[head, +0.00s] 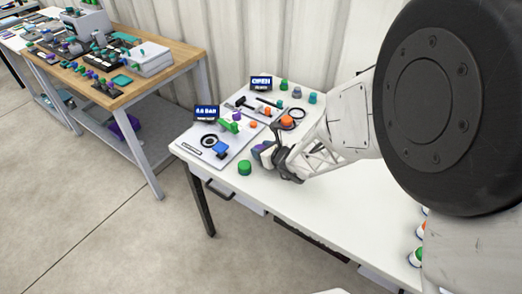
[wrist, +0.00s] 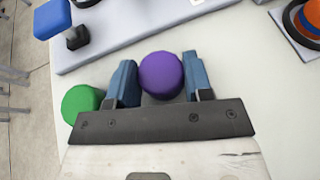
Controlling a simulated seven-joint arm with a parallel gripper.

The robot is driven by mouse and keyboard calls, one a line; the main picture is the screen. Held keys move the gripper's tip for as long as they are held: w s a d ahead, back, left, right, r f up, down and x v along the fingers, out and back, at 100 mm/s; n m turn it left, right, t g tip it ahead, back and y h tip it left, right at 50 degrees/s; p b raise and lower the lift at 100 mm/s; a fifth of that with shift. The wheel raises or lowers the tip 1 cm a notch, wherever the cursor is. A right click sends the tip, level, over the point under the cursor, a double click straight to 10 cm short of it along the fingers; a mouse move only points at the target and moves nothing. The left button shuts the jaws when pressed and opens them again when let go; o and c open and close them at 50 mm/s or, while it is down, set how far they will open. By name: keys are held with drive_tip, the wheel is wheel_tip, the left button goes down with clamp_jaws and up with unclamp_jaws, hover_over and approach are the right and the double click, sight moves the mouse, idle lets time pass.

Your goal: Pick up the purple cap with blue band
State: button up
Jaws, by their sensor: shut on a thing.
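The purple cap (wrist: 161,74) sits between the two blue fingers of my gripper (wrist: 160,82) in the wrist view. Only its round purple top shows there; a blue band cannot be made out. The fingers are shut on it from both sides. In the head view my gripper (head: 268,155) is low at the front part of the white table, and a bit of purple shows between its fingers. Whether the cap touches the table or is raised cannot be told.
A green cap (wrist: 81,104) stands close beside the left finger; it also shows in the head view (head: 244,168). A grey panel (wrist: 130,28) with a blue-handled valve (wrist: 58,22) lies beyond. Orange parts (wrist: 305,20) are at right. The table front (head: 330,205) is clear.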

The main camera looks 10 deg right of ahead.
drive_tip(key=shift+r, duration=0.15)
drive_tip(key=shift+r, duration=0.6)
wheel_tip(320, 180, up, 2)
drive_tip(key=s, duration=0.5)
drive_tip(key=s+r, duration=0.1)
drive_tip(key=s, duration=0.4)
drive_tip(key=s+d, duration=0.1)
drive_tip(key=s, duration=0.5)
drive_tip(key=shift+d+r, duration=0.1)
drive_tip(key=shift+r, duration=0.15)
drive_tip(key=shift+w, duration=0.1)
